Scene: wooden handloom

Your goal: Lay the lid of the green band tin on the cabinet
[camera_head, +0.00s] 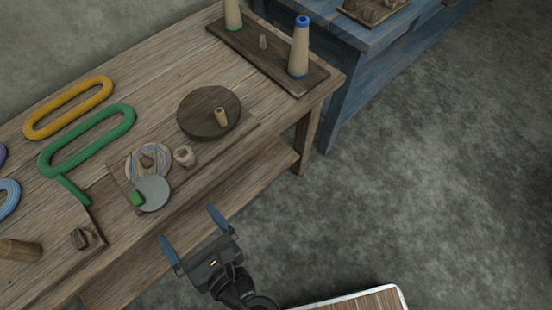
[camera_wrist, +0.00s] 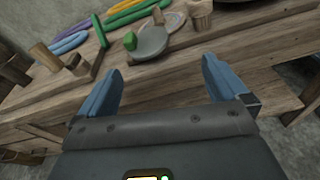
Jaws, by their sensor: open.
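A round grey disc (camera_head: 155,192) with a small green piece (camera_head: 137,198) at its left edge is on the wooden bench near its front edge; it also shows in the wrist view (camera_wrist: 154,44). It partly overlaps a pale ringed round item (camera_head: 134,160) behind it. I cannot tell which of these is the tin and which its lid. The blue cabinet (camera_head: 336,98) stands beyond the bench's right end. My gripper (camera_head: 190,228) is open and empty in front of the bench edge, short of the disc. In the wrist view the open fingers (camera_wrist: 161,68) have nothing between them.
The bench (camera_head: 165,85) also holds yellow (camera_head: 68,107) and green (camera_head: 87,140) yarn loops, a dark round board (camera_head: 200,112), a small wooden cup (camera_head: 184,156) and a rack with cones (camera_head: 299,50). A brown tray-like item (camera_head: 372,8) occupies part of the cabinet top. Floor at right is clear.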

